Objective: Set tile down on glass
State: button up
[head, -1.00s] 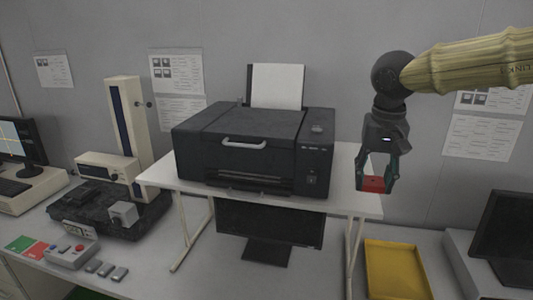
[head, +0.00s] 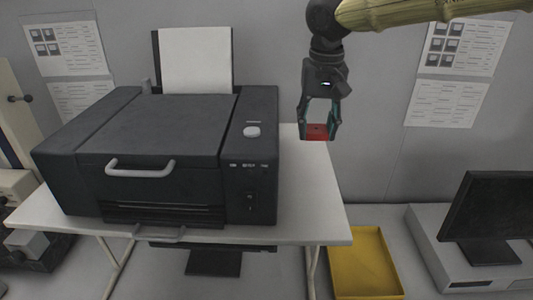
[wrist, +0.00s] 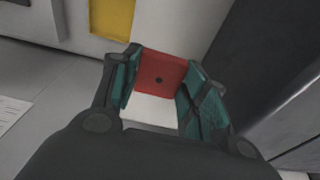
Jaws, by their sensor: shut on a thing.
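My gripper (head: 319,120) is shut on a small red tile (head: 317,132). It holds the tile in the air beside the right side of the dark printer (head: 165,150), above the right end of the white stand. The printer's lid (head: 160,122), with a grey handle, is down. No glass shows in either view.
The white stand (head: 318,215) carries the printer. A yellow tray (head: 362,265) lies lower, right of the stand. A dark monitor (head: 490,220) stands at the far right. White paper (head: 195,62) rises behind the printer. The right end of the stand is bare.

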jog(key=shift+s+f+p, duration=0.2)
jog(key=shift+s+f, duration=0.1)
jog(key=shift+s, duration=0.25)
jog(key=shift+s+f+p, duration=0.2)
jog(key=shift+s+f, duration=0.05)
jog(key=shift+s, duration=0.25)
send_over(310, 172)
jog(key=f, duration=0.4)
jog(key=shift+w+a+f+p, duration=0.1)
jog(key=shift+w+f+p, duration=0.1)
jog(key=shift+f+p, duration=0.2)
jog(key=shift+f, duration=0.25)
jog(key=shift+s+f, duration=0.2)
jog(key=shift+s+d+f+p, duration=0.2)
jog(key=shift+s+f+p, duration=0.25)
jog(key=shift+s+f, duration=0.25)
jog(key=shift+w+a+f, duration=0.15)
jog(key=shift+w+f, duration=0.5)
jog(key=shift+f, duration=0.25)
jog(key=shift+s+r, duration=0.15)
jog(key=shift+s, duration=0.25)
jog(key=o, duration=1.1)
jog(key=shift+w+f, duration=0.25)
jog(key=shift+w, duration=0.05)
jog(key=shift+s+r, duration=0.1)
jog(key=shift+s, duration=0.1)
